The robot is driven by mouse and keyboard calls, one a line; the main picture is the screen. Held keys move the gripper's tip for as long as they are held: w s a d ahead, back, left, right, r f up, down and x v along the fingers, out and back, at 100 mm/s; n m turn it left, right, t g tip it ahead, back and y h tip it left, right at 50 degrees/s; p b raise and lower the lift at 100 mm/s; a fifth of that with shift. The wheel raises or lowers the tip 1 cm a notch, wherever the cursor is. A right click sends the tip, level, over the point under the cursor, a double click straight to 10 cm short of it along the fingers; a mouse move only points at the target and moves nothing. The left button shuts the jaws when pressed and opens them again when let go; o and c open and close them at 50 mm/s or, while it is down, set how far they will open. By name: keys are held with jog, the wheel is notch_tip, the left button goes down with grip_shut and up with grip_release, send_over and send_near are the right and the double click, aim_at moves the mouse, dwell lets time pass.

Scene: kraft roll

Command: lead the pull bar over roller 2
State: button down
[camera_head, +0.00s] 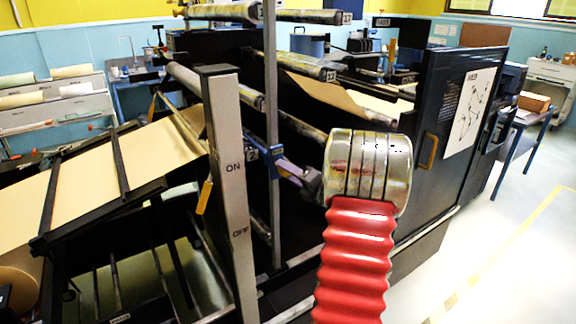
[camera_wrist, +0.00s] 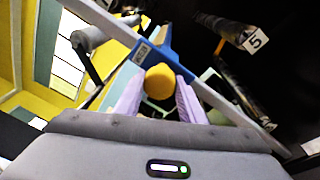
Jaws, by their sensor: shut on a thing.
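In the wrist view my gripper (camera_wrist: 158,92) has its pale lilac fingers on either side of a round yellow knob (camera_wrist: 159,82). In the head view my gripper (camera_head: 290,170) meets the blue piece (camera_head: 262,163) beside the grey upright; the knob is hidden there. The tag of roller 2 (camera_head: 251,154) shows right beside the blue piece.
Kraft paper (camera_head: 85,185) slopes up from the left towards the ON/OFF post (camera_head: 228,180). A thin grey upright (camera_head: 271,90) stands close to my gripper. A roller tagged 5 (camera_wrist: 232,32) is at upper right in the wrist view. A dark cabinet (camera_head: 440,140) is at right; open floor lies beyond.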

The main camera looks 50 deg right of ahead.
notch_tip(320, 180, down, 6)
jog(key=shift+r, duration=0.1)
dwell(0.5)
jog(key=a+f, duration=0.2)
jog(key=f, duration=1.7)
jog(key=w+a+f, duration=0.1)
jog(key=a+f, duration=0.1)
jog(key=f, duration=1.6)
jog(key=shift+f, duration=0.35)
jog(key=shift+w+a, duration=0.1)
jog(key=shift+f, duration=0.1)
